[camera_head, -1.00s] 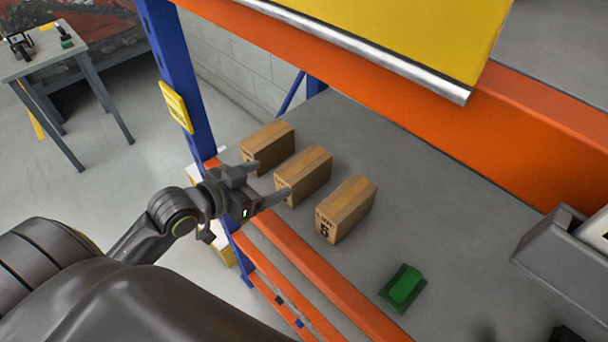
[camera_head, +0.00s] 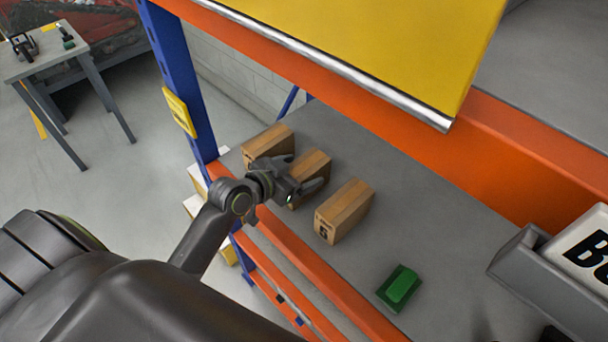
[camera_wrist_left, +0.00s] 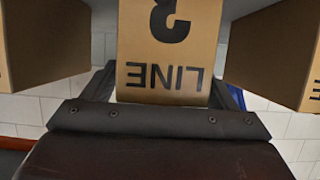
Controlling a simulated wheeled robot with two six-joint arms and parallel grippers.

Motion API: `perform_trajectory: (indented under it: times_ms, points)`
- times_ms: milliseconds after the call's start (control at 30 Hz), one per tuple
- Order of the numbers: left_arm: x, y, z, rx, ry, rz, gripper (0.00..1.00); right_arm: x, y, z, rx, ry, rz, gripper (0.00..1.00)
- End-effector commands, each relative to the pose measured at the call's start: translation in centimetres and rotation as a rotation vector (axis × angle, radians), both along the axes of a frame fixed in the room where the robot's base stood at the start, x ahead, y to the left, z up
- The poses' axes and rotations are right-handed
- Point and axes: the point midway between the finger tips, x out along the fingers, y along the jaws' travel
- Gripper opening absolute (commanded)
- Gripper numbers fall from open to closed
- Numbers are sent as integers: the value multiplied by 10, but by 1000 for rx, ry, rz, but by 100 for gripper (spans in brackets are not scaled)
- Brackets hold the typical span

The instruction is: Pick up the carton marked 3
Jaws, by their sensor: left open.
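Three brown cartons stand in a row on the grey shelf. The middle carton (camera_head: 312,163) is partly hidden behind my left gripper (camera_head: 301,174). In the left wrist view its face (camera_wrist_left: 168,50) reads LINE upside down, with a number that looks like 3, cut by the top edge. My left gripper is open, with one finger on each side of this carton; I cannot tell if they touch it. The near carton (camera_head: 345,212) has a 5 on its end. The far carton (camera_head: 266,140) has its mark mostly hidden. My right gripper is not in view.
A green block (camera_head: 398,288) lies on the shelf, and a grey bin (camera_head: 530,275) with a white lettered item stands at the right. An orange front beam (camera_head: 330,285), a blue post (camera_head: 180,80) and a yellow panel (camera_head: 390,45) above bound the space.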

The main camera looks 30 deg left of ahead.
Motion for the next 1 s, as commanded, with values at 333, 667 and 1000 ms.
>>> perform_trajectory:
  times_ms: [333, 667, 1000]
  points:
    - [2, -1, -1, 1, -1, 0, 71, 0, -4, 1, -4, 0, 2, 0]
    - [2, -1, -1, 0, -1, 0, 28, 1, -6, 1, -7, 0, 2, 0]
    - [2, -1, 2, 0, -6, -1, 11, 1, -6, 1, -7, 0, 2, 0]
